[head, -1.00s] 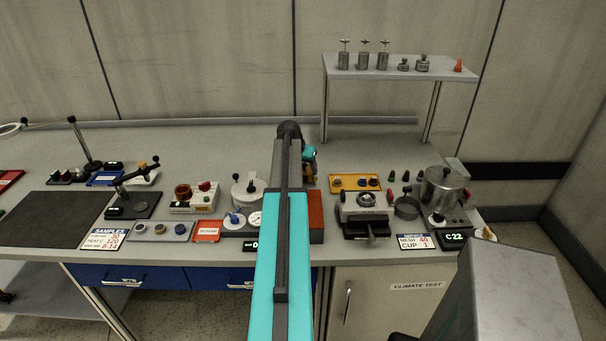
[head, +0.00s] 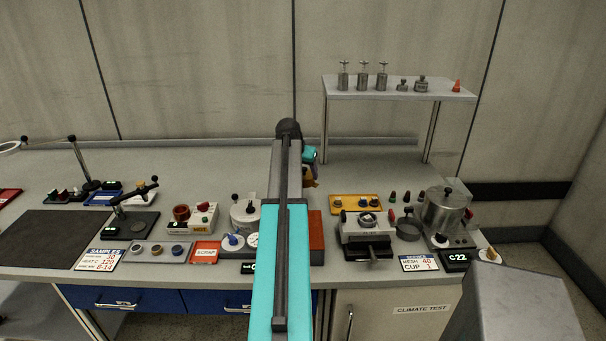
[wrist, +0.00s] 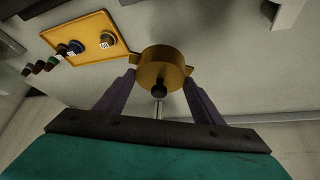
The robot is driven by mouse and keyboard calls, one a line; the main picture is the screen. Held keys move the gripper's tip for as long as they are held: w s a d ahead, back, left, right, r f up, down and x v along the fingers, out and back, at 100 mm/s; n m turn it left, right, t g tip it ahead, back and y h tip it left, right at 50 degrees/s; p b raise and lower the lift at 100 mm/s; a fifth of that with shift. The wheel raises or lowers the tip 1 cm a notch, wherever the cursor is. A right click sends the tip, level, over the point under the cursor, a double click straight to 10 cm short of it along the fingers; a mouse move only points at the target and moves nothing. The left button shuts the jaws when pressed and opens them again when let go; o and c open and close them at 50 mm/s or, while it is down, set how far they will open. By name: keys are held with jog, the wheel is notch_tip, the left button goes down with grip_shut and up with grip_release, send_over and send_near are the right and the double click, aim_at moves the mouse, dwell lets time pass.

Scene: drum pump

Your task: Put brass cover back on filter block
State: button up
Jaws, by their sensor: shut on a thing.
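My gripper (wrist: 160,80) is shut on the brass cover (wrist: 158,68), a short round brass piece with side tabs and a black knob. The knob points toward the wrist camera. In the head view a bit of the brass cover (head: 311,182) shows beside my arm, apparently above the bench; most of my gripper is hidden there. A grey block with a round opening (head: 350,230), which looks like the filter block, stands on the bench to the right of my arm. I cannot see its inside clearly.
A yellow tray (head: 340,211) with several small round parts lies behind the grey block; it also shows in the wrist view (wrist: 85,25). A steel pot (head: 441,208) stands to the right. A raised shelf (head: 400,93) with metal weights is behind.

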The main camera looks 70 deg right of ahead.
dwell(0.4)
jog(key=shift+r+p, duration=0.8)
jog(key=shift+r, duration=0.7)
